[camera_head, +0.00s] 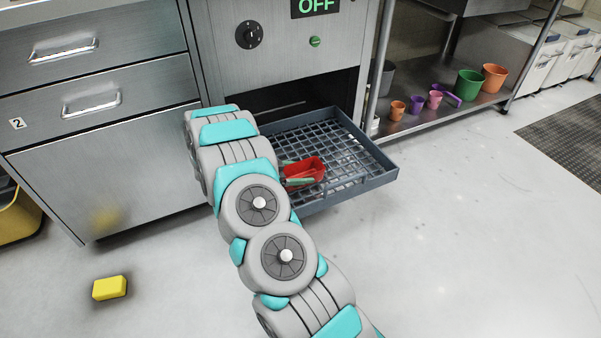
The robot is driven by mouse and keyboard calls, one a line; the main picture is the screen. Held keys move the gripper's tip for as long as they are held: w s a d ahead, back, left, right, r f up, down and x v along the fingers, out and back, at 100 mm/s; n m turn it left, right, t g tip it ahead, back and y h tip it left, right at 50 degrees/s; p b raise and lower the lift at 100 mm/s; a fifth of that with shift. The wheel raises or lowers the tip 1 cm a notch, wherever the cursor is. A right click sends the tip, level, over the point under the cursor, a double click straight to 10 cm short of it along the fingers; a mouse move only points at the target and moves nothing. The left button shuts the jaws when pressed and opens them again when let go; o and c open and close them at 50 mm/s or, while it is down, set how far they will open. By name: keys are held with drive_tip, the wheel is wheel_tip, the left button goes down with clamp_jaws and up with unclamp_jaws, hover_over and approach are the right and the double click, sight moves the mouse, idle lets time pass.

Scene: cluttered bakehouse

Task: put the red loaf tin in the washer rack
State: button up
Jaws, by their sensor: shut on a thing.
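The red loaf tin (309,168) is at the rack's near left part, inside the outline of its rim. My gripper (298,181) is shut on the tin's left side; my arm hides most of the gripper. The washer rack (350,150) is a dark grey, square grid tray with a raised rim, pulled out of the open washer front. I cannot tell whether the tin touches the grid or hangs just above it. My arm covers the rack's left corner.
The washer (275,65) shows OFF and has a dial. Drawers (85,100) stand at left. A yellow sponge-like block (110,288) lies on the floor. Coloured pots, including a green one (469,85), stand on a low shelf at right. The floor right of the rack is clear.

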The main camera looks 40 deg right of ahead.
drive_tip(key=shift+f, duration=0.1)
drive_tip(key=o, duration=1.2)
drive_tip(key=shift+a, duration=0.1)
drive_tip(key=v, duration=1.2)
